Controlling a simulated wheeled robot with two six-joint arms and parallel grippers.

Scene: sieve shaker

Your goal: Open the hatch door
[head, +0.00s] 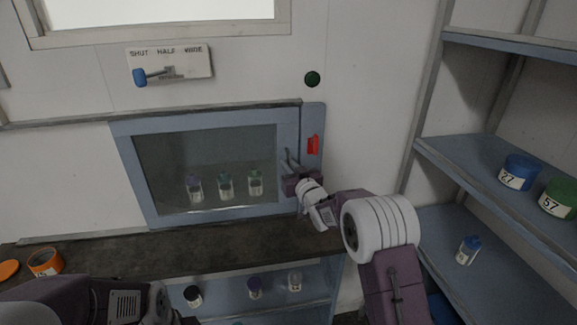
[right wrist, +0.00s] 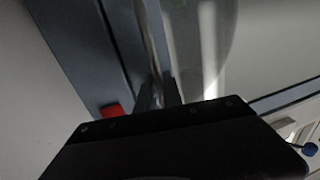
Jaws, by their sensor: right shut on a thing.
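The hatch door (head: 126,165) is a blue-framed panel with a dark glass pane in the back wall. It looks closed in its frame. Several small bottles, such as a green-capped one (head: 225,186), show through the glass. My right gripper (head: 291,167) is at the right side of the door and shut on the door's upright handle (head: 287,156). In the right wrist view the fingers (right wrist: 160,90) meet the handle bar (right wrist: 148,40). A red latch piece (head: 313,145) sits on the frame to the right; it also shows in the right wrist view (right wrist: 113,110). My left gripper is not in view.
A dark counter (head: 200,245) runs below the hatch, with an orange jar (head: 45,262) at left. Shelves on the right hold a blue tub (head: 519,172) and a green tub (head: 558,199). A blue-knobbed lever (head: 139,77) and a green button (head: 312,79) are above.

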